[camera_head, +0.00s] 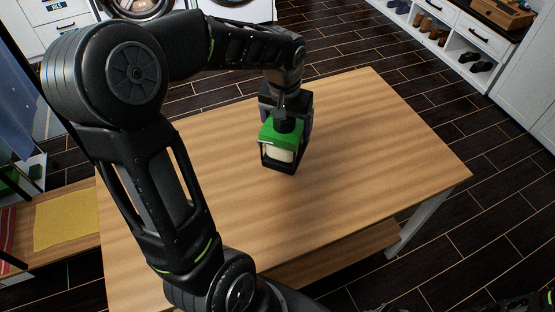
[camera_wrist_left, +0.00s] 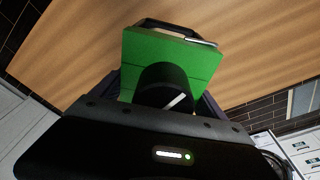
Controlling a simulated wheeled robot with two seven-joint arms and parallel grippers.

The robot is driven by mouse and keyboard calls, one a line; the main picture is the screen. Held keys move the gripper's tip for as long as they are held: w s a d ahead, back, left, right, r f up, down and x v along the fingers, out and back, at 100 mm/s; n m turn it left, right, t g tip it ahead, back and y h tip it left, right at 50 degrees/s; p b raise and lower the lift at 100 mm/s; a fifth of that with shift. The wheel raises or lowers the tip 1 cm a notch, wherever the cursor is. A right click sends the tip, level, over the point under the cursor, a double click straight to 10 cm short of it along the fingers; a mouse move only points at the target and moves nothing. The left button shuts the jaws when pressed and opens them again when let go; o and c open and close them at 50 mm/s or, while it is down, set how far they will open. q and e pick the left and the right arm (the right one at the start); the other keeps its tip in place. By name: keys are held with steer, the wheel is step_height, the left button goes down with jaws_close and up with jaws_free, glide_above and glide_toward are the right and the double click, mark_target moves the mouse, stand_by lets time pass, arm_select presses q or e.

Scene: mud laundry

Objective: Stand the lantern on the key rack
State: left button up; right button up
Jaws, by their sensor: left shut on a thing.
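The lantern (camera_head: 280,152) has a green top, a pale body and a dark frame, and it is upright at the wooden table (camera_head: 360,150). I cannot tell whether its base touches the tabletop. My left gripper (camera_head: 286,118) is shut on the lantern from above and behind. In the left wrist view the lantern's green top (camera_wrist_left: 185,60) shows beyond the gripper, with its dark frame at the far edge. I cannot identify a key rack in either view.
The tabletop around the lantern is bare. A bench with a yellow cloth (camera_head: 68,217) is at left. A white shoe shelf (camera_head: 450,40) with a wooden box-like item (camera_head: 503,12) on top stands at the upper right. Washing machines are at the back.

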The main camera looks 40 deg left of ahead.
arm_select(q)
steer(key=shift+w+f+p, duration=0.1)
steer(key=shift+f+p, duration=0.25)
steer(key=shift+f, duration=2.75)
steer(key=shift+f, duration=1.9)
steer(key=o, duration=2)
steer(key=shift+f, duration=0.15)
steer(key=shift+c, duration=0.2)
steer(key=shift+r, duration=0.7)
steer(key=r, duration=0.3)
steer(key=s+r, duration=0.1)
steer(key=r, duration=0.3)
steer(key=s+r+b, duration=0.1)
steer(key=r, duration=0.2)
steer(key=shift+d+r, duration=0.35)
steer(key=shift+r, duration=0.05)
